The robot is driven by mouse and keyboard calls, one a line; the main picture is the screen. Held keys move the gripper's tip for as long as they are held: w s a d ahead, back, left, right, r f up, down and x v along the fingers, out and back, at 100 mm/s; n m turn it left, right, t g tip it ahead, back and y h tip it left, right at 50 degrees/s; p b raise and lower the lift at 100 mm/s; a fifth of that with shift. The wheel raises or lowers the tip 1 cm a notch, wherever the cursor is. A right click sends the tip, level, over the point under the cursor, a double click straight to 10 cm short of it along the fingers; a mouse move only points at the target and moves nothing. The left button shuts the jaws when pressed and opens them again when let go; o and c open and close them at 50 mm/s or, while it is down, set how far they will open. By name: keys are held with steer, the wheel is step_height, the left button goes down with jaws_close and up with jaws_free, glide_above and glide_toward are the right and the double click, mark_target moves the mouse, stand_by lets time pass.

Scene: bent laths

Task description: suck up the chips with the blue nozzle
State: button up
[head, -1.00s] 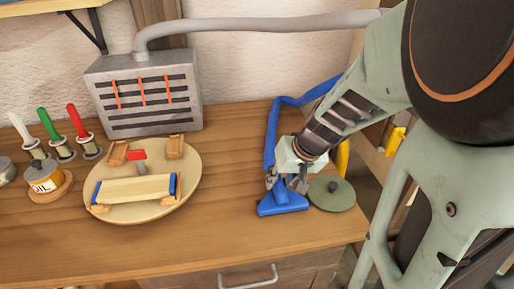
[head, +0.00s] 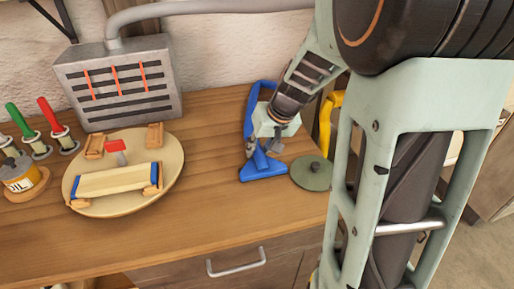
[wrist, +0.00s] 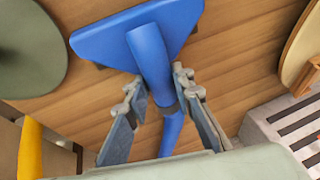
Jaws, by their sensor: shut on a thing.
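The blue nozzle (head: 263,170) has a flat wide head and a blue hose running up behind it. It is at the right part of the wooden bench, at or just above the top; I cannot tell if it touches. My gripper (head: 262,150) is shut on its neck. In the wrist view the fingers of my gripper (wrist: 157,88) lie on both sides of the neck, with the wide head of the blue nozzle (wrist: 115,38) beyond them. I cannot make out any chips on the bench.
A round board (head: 112,203) bearing a wooden lath and blocks is to the left. A grey slotted box (head: 120,85) stands behind. Bare bench (head: 205,205) lies between board and nozzle.

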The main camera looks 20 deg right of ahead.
mark_target(279, 164)
steer(key=shift+w, duration=2.5)
steer(key=shift+s+d+f+b, duration=0.1)
steer(key=shift+d+f+b, duration=0.1)
steer(key=shift+d+b, duration=0.7)
steer(key=shift+s+d, duration=0.3)
steer(key=shift+s, duration=0.45)
steer(key=shift+s+r+b, duration=0.15)
steer(key=shift+s+b, duration=0.4)
steer(key=shift+s, duration=0.85)
steer(key=shift+s+r+b, duration=0.1)
steer(key=shift+s+b, duration=0.4)
steer(key=shift+s, duration=0.9)
steer(key=shift+s+f+b, duration=0.1)
steer(key=shift+s+b, duration=0.5)
steer(key=shift+s, duration=1.15)
steer(key=shift+d+f+b, duration=0.1)
steer(key=shift+d+b, duration=0.35)
steer(key=shift+d, duration=0.7)
steer(key=shift+w+r, duration=0.2)
steer(key=shift+w, duration=3.45)
steer(key=shift+w+f+p, duration=0.1)
steer(key=shift+w+p, duration=0.35)
steer(key=shift+w, duration=1.25)
